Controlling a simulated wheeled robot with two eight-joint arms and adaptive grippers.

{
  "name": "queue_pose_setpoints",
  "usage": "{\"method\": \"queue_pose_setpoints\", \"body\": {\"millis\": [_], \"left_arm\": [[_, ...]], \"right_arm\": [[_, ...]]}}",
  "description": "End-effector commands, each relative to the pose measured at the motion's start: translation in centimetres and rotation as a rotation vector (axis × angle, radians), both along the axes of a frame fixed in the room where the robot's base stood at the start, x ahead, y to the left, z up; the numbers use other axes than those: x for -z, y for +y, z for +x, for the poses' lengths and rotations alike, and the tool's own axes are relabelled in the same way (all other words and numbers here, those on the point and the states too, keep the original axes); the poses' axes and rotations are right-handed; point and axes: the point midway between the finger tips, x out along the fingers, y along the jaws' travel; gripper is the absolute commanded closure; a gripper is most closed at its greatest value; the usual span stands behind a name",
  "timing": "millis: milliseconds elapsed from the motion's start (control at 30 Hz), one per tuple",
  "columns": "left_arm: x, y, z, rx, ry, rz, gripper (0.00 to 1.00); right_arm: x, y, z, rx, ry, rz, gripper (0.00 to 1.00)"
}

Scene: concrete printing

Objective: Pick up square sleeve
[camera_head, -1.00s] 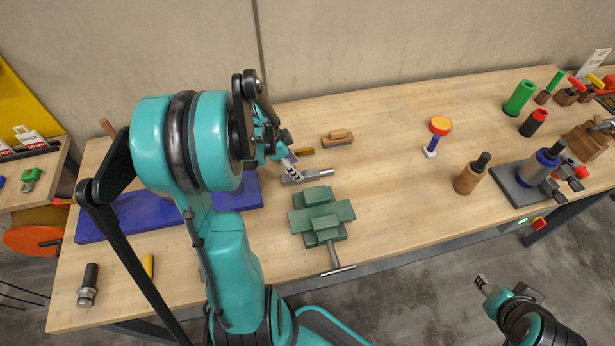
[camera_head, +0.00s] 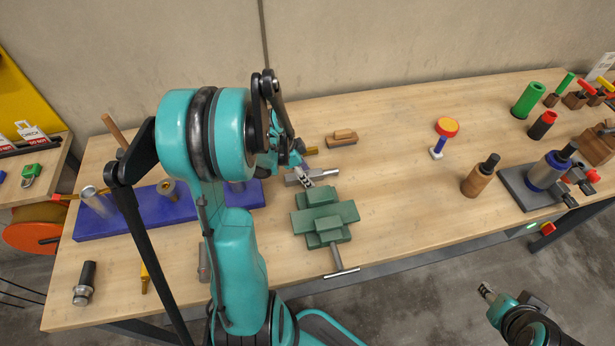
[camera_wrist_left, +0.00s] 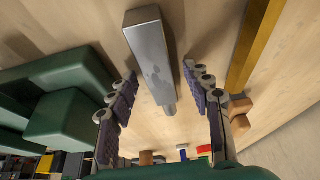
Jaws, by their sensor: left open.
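A grey metal square-sided piece with a narrower round end, which looks like the square sleeve (camera_head: 325,173), lies on the wooden table behind the green vise. In the left wrist view the square sleeve (camera_wrist_left: 151,48) lies lengthwise between the spread fingers, with a gap on each side. My left gripper (camera_head: 304,171) is open over it in the head view; the fingers also show in the left wrist view (camera_wrist_left: 160,76). The arm hides part of the table. My right gripper (camera_head: 487,292) is low at the right, away from the table; its jaw state is unclear.
The green vise (camera_head: 322,218) stands close in front of the sleeve. A small wooden block (camera_head: 341,138) and a yellow bar (camera_wrist_left: 256,40) lie behind it. A blue base (camera_head: 120,222) is at the left. The table right of the vise is clear up to a wooden cylinder (camera_head: 477,180).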

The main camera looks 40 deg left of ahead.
Motion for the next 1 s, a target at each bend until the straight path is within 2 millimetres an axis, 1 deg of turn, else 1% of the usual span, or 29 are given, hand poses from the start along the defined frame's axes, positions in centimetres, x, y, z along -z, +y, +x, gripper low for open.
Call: {"method": "queue_pose_setpoints", "body": {"millis": [133, 433, 467, 500, 567, 600, 633, 667, 1000], "left_arm": [[0.25, 0.00, 0.00, 0.000, 0.000, 0.000, 0.50], [0.24, 0.01, -0.01, 0.000, 0.000, 0.000, 0.50], [0.24, 0.01, -0.01, 0.000, 0.000, 0.000, 0.53], [0.24, 0.01, -0.01, 0.000, 0.000, 0.000, 0.63], [0.24, 0.01, -0.01, 0.000, 0.000, 0.000, 0.79], [0.24, 0.01, -0.01, 0.000, 0.000, 0.000, 0.90], [0.24, 0.01, -0.01, 0.000, 0.000, 0.000, 0.98], [0.24, 0.01, -0.01, 0.000, 0.000, 0.000, 1.00], [0.18, 0.00, 0.02, 0.000, -0.001, -0.001, 1.00]], "right_arm": [[0.30, 0.00, -0.01, 0.000, 0.000, 0.000, 0.60], [0.31, 0.00, 0.00, 0.000, 0.000, 0.000, 0.60], [0.31, 0.00, 0.00, 0.000, 0.000, 0.000, 0.60], [0.31, 0.00, 0.00, 0.000, 0.000, 0.000, 0.60], [0.31, 0.00, 0.00, 0.000, 0.000, 0.000, 0.60], [0.31, 0.00, 0.00, 0.000, 0.000, 0.000, 0.60], [0.31, 0.00, 0.00, 0.000, 0.000, 0.000, 0.60], [0.31, 0.00, 0.00, 0.000, 0.000, 0.000, 0.60], [0.26, 0.00, 0.00, 0.000, 0.000, 0.000, 0.60]]}}
